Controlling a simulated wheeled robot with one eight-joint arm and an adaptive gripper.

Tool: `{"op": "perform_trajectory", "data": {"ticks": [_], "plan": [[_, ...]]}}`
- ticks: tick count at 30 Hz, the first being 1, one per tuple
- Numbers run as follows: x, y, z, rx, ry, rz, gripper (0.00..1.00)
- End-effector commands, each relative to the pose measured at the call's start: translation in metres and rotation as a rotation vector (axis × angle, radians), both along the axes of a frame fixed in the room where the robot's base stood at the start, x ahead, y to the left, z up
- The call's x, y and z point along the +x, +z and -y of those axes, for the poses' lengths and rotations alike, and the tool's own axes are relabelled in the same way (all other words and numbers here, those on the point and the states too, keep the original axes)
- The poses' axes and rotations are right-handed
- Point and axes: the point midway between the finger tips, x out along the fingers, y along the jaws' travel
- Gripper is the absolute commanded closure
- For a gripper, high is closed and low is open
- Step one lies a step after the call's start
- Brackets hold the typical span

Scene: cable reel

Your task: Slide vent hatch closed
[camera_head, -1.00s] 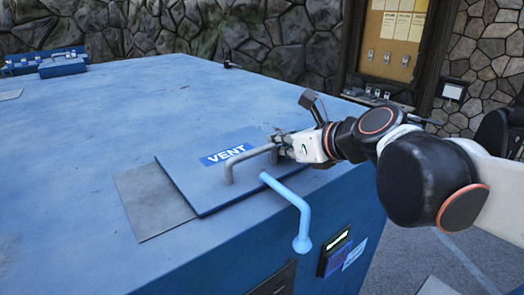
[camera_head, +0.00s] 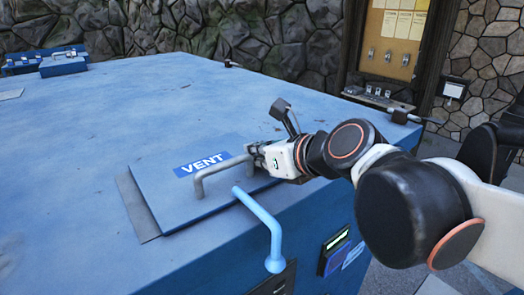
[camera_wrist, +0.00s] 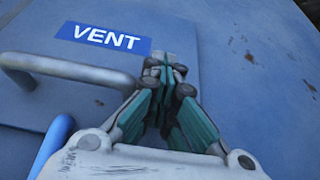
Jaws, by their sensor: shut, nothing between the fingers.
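The vent hatch (camera_head: 170,205) is a flat blue plate with a "VENT" label (camera_head: 201,165) and a grey bar handle (camera_head: 222,172). It lies on top of the big blue box, and a narrow grey strip (camera_head: 137,207) shows along its left edge. My gripper (camera_head: 256,155) is at the right end of the handle, low over the hatch. In the wrist view my gripper (camera_wrist: 165,75) has its fingertips together, with nothing between them. The handle (camera_wrist: 70,72) lies just left of the fingers there; I cannot tell whether they touch.
A light blue bent pipe (camera_head: 262,225) rises at the box's front edge, close below the handle. A small display panel (camera_head: 336,250) is on the front face. The box top behind is mostly clear.

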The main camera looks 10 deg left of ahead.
Motion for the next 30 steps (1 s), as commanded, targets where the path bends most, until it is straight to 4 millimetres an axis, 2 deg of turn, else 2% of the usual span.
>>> {"op": "perform_trajectory", "data": {"ticks": [18,23,30], "plan": [[-0.032,0.0,-0.025,-0.002,0.002,-0.001,1.0],[-0.029,0.002,-0.023,-0.001,0.0,-0.002,1.0],[-0.022,0.015,-0.017,-0.001,-0.002,-0.001,1.0]]}}
